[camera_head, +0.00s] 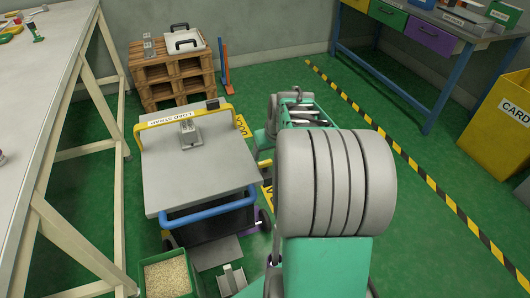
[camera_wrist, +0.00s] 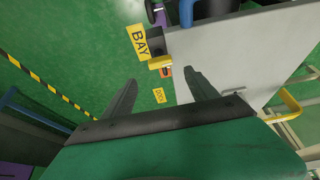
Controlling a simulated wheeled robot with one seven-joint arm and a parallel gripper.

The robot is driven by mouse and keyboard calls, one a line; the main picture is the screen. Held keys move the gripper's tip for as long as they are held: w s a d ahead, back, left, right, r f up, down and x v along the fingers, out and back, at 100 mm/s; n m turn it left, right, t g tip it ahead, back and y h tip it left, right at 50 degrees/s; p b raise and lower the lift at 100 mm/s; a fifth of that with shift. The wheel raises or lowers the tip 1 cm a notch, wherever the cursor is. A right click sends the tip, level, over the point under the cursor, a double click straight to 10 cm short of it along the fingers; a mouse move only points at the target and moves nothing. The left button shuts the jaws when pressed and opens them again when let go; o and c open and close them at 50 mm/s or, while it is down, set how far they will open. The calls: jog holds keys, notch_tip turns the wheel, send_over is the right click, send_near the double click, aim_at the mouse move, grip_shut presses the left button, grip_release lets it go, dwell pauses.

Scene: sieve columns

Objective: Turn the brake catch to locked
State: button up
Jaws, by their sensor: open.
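A wheeled cart (camera_head: 200,165) with a grey top stands left of my arm; its top also shows in the wrist view (camera_wrist: 235,50). A small yellow block with a dark part (camera_wrist: 160,62) sits at the cart's edge in the wrist view, with a small orange-red piece (camera_wrist: 165,72) beside it. This may be the brake catch, but I cannot tell, nor which way it is turned. My gripper (camera_wrist: 160,78) is open and empty, its two dark fingers apart. The block lies beyond the gap between the fingertips. In the head view my arm hides the fingers.
The cart carries a yellow bar (camera_head: 165,116) labelled LOAD STRAP and a blue handle (camera_head: 208,208). A green bin (camera_head: 168,276) stands in front. A long bench (camera_head: 45,75) is at left, pallets (camera_head: 172,80) behind.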

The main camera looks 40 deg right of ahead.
aim_at(265, 162)
jog(key=b+x, duration=0.2)
jog(key=x, duration=0.5)
jog(key=shift+a+f, duration=0.1)
jog(key=shift+f, duration=0.2)
jog(key=shift+c, duration=0.5)
jog(key=c, duration=1.3)
jog(key=shift+o, duration=0.2)
jog(key=shift+r, duration=0.1)
